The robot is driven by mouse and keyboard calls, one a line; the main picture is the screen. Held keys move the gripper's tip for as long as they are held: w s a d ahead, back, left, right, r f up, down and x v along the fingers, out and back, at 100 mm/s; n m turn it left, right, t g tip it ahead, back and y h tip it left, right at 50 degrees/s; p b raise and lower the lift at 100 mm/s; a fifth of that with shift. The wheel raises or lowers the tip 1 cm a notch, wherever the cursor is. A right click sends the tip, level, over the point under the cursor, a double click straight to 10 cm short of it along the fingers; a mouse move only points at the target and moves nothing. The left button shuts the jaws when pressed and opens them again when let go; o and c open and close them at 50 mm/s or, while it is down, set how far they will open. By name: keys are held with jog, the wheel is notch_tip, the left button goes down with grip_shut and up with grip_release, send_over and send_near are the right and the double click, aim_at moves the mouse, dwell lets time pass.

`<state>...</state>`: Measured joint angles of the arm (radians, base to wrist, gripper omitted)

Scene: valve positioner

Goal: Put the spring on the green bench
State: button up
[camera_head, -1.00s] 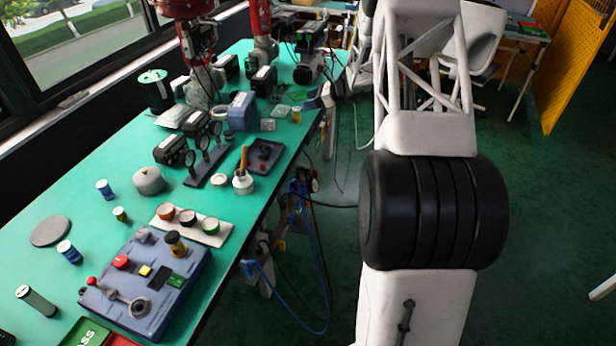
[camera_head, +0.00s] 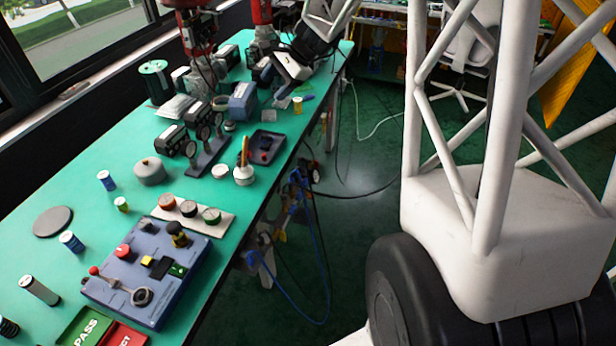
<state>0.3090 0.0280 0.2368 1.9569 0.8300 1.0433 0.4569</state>
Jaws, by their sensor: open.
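A dark coil that looks like the spring (camera_head: 8,328) is at the lower left edge of the view, partly cut off by the frame. It rests on the green bench (camera_head: 75,185), near its close end. My gripper (camera_head: 281,92) is small and far off, over the far right part of the bench. It is open, and its fingers are hard to make out against the clutter. It is well apart from the spring.
A blue control box (camera_head: 150,270) with a lever stands near the spring. Green PASS (camera_head: 85,328) and red (camera_head: 122,336) trays lie in front. Batteries, gauges (camera_head: 205,130) and a grey round pad (camera_head: 52,221) are spread about. The bench's near left part has bare patches.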

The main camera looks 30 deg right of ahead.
jog(key=s+a+r+n+g+h, duration=0.1)
jog(key=s+a+r+n+h, duration=0.2)
jog(key=s, duration=0.6)
jog(key=s+a+r+n, duration=0.2)
jog(key=s+a+n, duration=0.25)
jog(key=s, duration=0.45)
jog(key=s+a+f+n+h, duration=0.1)
jog(key=s+n+h, duration=0.3)
jog(key=s, duration=1.6)
jog(key=shift+s+a+n+t+h, duration=0.35)
jog(key=shift+a+n, duration=0.15)
jog(key=shift+n, duration=0.75)
